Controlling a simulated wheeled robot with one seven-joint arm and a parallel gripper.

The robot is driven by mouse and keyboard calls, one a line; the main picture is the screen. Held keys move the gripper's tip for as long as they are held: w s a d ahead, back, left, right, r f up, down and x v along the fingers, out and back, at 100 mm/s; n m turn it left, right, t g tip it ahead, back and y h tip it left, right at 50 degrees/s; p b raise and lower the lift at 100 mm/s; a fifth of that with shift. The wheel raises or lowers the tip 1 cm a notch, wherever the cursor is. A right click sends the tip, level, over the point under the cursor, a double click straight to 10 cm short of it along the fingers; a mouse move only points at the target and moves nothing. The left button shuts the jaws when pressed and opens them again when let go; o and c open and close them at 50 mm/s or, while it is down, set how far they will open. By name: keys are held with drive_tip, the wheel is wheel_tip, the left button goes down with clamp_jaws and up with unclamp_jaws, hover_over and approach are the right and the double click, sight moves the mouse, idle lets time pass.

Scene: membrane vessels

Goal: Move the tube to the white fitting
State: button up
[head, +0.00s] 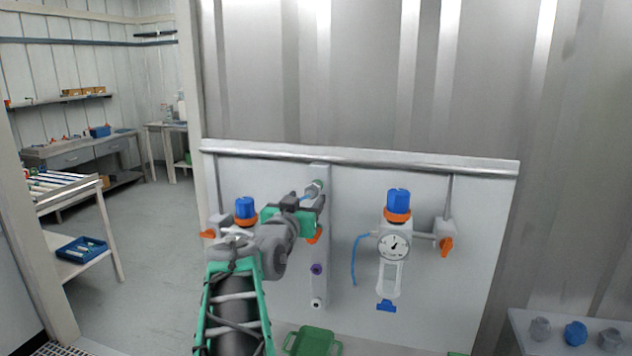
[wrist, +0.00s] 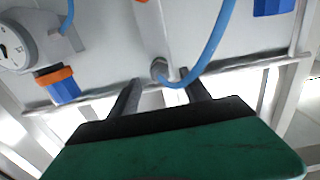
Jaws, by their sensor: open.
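The blue tube (head: 306,197) runs to the grey-green fitting (head: 315,188) at the top of the upright manifold strip. In the wrist view the tube (wrist: 216,40) curves down to that grey fitting (wrist: 160,68); whether it is seated there is hard to tell. My gripper (head: 306,199) is at the top of the strip, its fingers open on either side of the fitting and tube end in the wrist view (wrist: 162,78). No grip shows. The white fitting (head: 317,303) is at the bottom of the strip, its dark opening facing out, with no tube at it.
An orange fitting (head: 315,235), partly behind my gripper, and a purple fitting (head: 316,268) sit between. A gauge regulator (head: 393,245) with a hanging blue hose (head: 354,262) is to the right. A green tray (head: 313,341) lies below. A metal rail (head: 400,162) crosses above.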

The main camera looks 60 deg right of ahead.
sight(309, 196)
drive_tip(key=d, duration=0.4)
drive_tip(key=shift+w+d, duration=0.35)
drive_tip(key=shift+d, duration=0.05)
drive_tip(key=shift+w+d, duration=0.1)
drive_tip(key=shift+d, duration=0.4)
drive_tip(key=shift+b, duration=1.15)
clamp_jaws()
idle(0.6)
idle(0.4)
